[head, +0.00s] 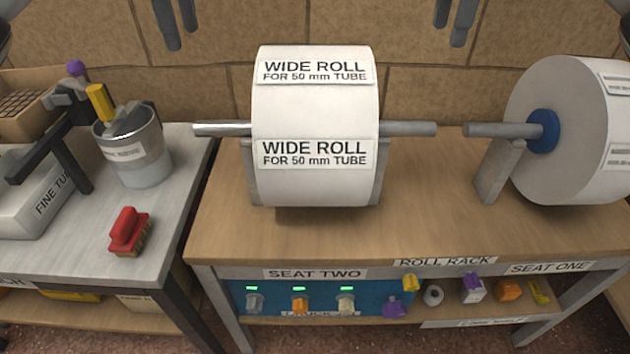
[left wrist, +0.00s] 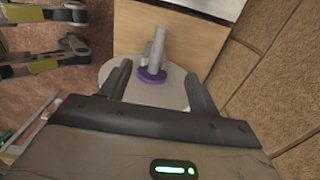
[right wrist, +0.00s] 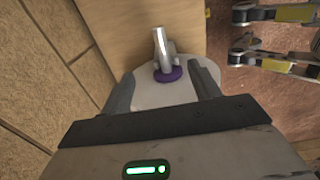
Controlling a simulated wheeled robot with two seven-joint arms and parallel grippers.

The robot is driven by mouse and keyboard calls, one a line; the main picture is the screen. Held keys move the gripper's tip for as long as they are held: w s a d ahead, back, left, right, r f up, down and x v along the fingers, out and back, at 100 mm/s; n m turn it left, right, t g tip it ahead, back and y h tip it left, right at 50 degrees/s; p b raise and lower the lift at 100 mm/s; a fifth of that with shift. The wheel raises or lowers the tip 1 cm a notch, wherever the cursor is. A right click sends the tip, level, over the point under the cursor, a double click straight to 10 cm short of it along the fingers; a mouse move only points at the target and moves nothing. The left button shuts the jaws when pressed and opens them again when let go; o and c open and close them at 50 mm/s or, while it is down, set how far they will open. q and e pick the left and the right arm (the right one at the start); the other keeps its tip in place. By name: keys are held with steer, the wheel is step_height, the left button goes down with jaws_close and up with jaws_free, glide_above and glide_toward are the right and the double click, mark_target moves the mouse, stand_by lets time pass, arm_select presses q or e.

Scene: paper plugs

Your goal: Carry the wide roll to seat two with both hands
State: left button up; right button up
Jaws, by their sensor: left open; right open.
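The wide roll (head: 315,110), a white roll with two WIDE ROLL labels, sits above the SEAT TWO label (head: 314,273). Its spindle (head: 222,129) sticks out at both sides over grey posts (head: 247,165). My left gripper (head: 180,38) hangs open and empty, above and beyond the left spindle end. My right gripper (head: 450,35) hangs open and empty, above and beyond the right end. The wrist views show the roll's pale end face with a purple hub, in the left (left wrist: 151,76) and in the right (right wrist: 167,75). Neither gripper touches the roll.
A second white roll (head: 560,150) with a blue hub stands at right above SEAT ONE (head: 550,267). At left a grey bench (head: 165,210) carries a metal pot (head: 135,150), a red brush (head: 128,232) and a white box. The wooden top in front of the wide roll is clear.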

steer(key=shift+r, duration=0.15)
step_height(320, 180, up, 7)
steer(key=p, duration=0.7)
stand_by(0.5)
